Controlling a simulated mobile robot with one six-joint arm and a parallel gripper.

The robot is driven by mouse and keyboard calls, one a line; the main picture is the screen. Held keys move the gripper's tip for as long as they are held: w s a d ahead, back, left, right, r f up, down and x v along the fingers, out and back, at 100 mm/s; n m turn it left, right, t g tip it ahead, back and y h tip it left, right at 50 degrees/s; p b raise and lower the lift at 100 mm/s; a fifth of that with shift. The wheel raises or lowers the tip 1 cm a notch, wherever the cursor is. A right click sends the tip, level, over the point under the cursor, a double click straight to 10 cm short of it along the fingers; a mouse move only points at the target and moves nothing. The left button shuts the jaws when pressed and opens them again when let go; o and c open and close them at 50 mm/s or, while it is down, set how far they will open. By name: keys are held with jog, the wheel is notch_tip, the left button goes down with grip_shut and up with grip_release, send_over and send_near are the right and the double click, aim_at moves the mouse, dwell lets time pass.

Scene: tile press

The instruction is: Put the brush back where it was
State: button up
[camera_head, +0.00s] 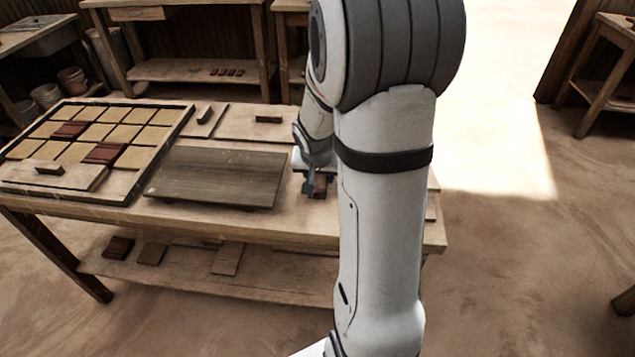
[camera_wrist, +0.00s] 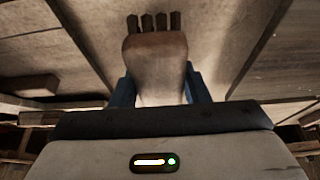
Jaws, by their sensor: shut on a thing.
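My gripper (camera_head: 314,187) is at the right part of the worktable (camera_head: 216,222), just right of the dark board, partly hidden by my own arm. In the wrist view my gripper (camera_wrist: 160,92) has its two blue fingers closed on either side of the brush (camera_wrist: 155,62). The brush has a pale wooden body and a row of dark bristle tufts at its far end. In the head view only a small brown part shows at the fingers. Whether the brush touches the tabletop, I cannot tell.
A dark board (camera_head: 218,178) lies mid-table. Left of it is a framed tray (camera_head: 160,148) of tan and dark red tiles, with a handled board (camera_head: 50,178) over its front. Another board (camera_head: 245,124) with a dark block (camera_head: 268,119) lies at the back. Tiles rest on the lower shelf (camera_head: 290,270).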

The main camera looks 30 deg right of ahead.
jog(key=shift+f, duration=0.85)
jog(key=shift+f+b, duration=0.15)
jog(key=shift+b, duration=0.15)
jog(key=o, duration=0.9)
